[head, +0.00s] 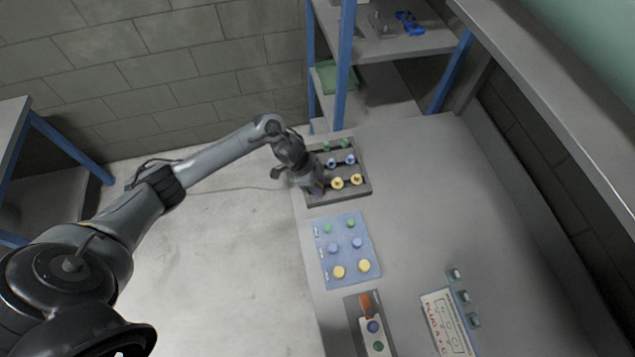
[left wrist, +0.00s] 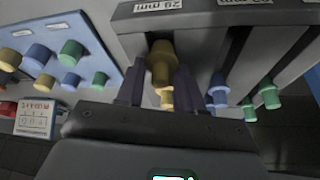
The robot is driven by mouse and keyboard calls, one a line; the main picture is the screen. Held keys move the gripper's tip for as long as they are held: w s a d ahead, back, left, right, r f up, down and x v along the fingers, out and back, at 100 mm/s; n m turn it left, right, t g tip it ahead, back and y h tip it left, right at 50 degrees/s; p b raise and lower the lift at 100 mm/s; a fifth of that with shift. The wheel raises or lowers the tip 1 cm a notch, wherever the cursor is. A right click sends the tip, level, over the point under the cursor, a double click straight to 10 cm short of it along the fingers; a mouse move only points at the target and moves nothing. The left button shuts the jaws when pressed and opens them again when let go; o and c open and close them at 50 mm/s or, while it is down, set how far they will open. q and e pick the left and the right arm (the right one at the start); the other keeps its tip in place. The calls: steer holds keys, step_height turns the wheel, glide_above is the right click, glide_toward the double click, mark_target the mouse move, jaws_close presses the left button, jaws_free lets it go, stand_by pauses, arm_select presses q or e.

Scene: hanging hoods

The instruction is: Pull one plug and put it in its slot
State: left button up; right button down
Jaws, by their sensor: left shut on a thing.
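My left gripper (head: 318,189) is at the front left of the dark rack (head: 350,198). In the left wrist view its two fingers (left wrist: 158,88) are shut on a yellow plug (left wrist: 163,62). I cannot tell whether the held plug touches the rack. The blue board (head: 344,232) holds green, blue and yellow plugs in pairs. My right gripper is not in view.
A panel with red, blue and green parts (head: 364,335) lies nearer on the table, beside a printed card (head: 446,322) and several small green-topped pieces (head: 464,297). Blue-posted shelves (head: 342,65) stand behind the rack. The table right of the board (head: 430,210) is clear.

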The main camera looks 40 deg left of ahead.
arm_select(q)
steer(key=shift+f, duration=0.1)
steer(key=o, duration=1.1)
